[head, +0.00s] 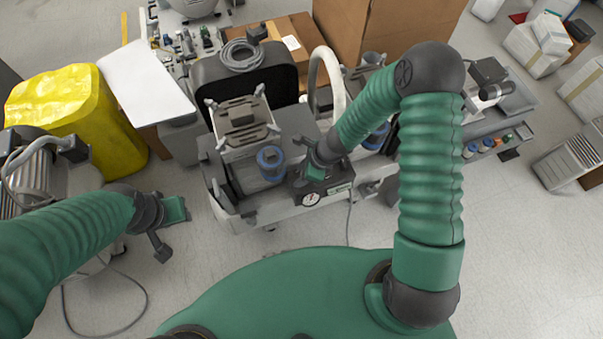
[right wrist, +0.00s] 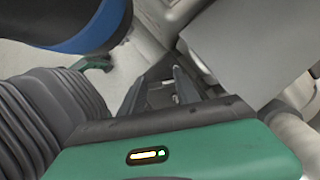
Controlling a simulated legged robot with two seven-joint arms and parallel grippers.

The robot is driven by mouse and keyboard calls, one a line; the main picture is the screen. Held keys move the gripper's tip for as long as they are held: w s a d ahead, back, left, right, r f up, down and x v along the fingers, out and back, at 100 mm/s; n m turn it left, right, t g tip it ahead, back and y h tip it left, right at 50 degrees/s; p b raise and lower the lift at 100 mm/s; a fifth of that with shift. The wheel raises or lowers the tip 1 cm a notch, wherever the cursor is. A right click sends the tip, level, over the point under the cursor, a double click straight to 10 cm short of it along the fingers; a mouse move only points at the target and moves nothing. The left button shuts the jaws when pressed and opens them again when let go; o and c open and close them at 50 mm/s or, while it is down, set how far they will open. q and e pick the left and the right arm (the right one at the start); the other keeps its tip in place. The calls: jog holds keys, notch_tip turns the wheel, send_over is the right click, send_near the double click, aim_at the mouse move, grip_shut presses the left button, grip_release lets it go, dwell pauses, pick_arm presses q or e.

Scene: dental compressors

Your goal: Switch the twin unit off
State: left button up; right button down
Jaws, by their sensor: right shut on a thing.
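The compressor unit (head: 240,215) in the middle of the head view has a grey base, a light metal frame (head: 243,122) on top and blue-banded dark cylinders, one (head: 271,163) left of my right gripper. A dark control box with a round white gauge (head: 311,199) sits at its front. My right gripper (head: 314,171) points down onto this box and is shut on a small part there, which the gripper hides. In the right wrist view its fingers (right wrist: 165,88) reach down beside a blue-banded cylinder (right wrist: 90,42). My left gripper (head: 162,240) hangs over the floor, apart from the unit; its jaw opening is unclear.
A yellow covered bin (head: 75,110) and another machine (head: 35,175) stand at left. Cardboard boxes (head: 385,30) stand behind the unit. A cable (head: 348,225) hangs at its front, and another (head: 110,330) lies on the floor.

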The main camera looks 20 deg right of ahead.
jog(key=shift+s+d+p, duration=0.15)
jog(key=shift+d+p, duration=0.15)
jog(key=shift+p, duration=0.15)
jog(key=n+g+p, duration=0.1)
jog(key=n+p, duration=0.2)
jog(key=p, duration=0.2)
jog(key=shift+r+y+p, duration=0.15)
jog(key=shift+y+p, duration=0.15)
jog(key=shift+n+g+p, duration=0.3)
jog(key=shift+n+p, duration=0.2)
jog(key=shift+n, duration=0.1)
jog(key=shift+w+f+n+g+p, duration=0.25)
jog(key=shift+n+g+p, duration=0.1)
jog(key=shift+n, duration=0.45)
jog(key=c, duration=1.3)
grip_release()
jog(key=o, duration=0.4)
